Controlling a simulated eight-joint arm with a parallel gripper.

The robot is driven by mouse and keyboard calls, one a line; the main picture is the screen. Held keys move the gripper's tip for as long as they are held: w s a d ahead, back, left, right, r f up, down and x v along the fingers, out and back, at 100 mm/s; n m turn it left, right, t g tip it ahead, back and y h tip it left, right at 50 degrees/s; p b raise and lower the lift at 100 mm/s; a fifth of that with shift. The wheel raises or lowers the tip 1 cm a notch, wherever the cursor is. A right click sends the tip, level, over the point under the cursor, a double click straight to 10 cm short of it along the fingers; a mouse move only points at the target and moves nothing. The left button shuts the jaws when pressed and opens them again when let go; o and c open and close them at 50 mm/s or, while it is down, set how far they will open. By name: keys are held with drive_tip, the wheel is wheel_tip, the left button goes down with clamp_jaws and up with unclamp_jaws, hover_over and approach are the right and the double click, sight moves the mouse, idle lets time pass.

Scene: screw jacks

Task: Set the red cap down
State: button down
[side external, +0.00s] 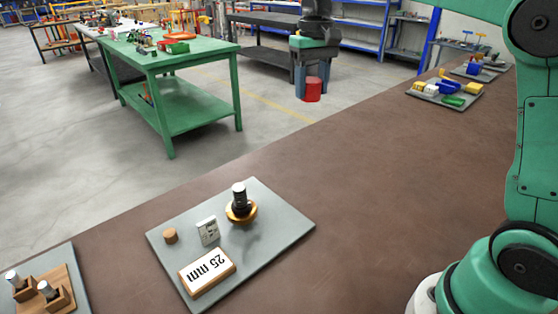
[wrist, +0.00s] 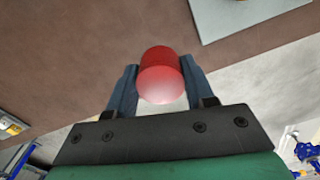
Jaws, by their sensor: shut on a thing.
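In the side external view, a screw jack (side external: 240,207) with a dark post and an orange-brown collar stands upright on a grey board (side external: 275,222).
The grey board also carries a wooden cylinder (side external: 170,236), a small grey block (side external: 208,231) and a "25 mm" sign (side external: 207,272). Another board (side external: 68,265) with wooden blocks is at lower left. A far board (side external: 445,94) holds coloured parts. The bench (side external: 370,170) between is clear.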

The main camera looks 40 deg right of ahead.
drive_tip(key=s+d+f, duration=0.1)
drive_tip(key=d+f, duration=0.2)
hover_over(318, 185)
wheel_tip(318, 185, down, 14)
drive_tip(key=shift+r, duration=0.25)
drive_tip(key=shift+f, duration=2.4)
drive_tip(key=shift+c, duration=1.7)
unclamp_jaws()
drive_tip(key=shift+f, duration=0.15)
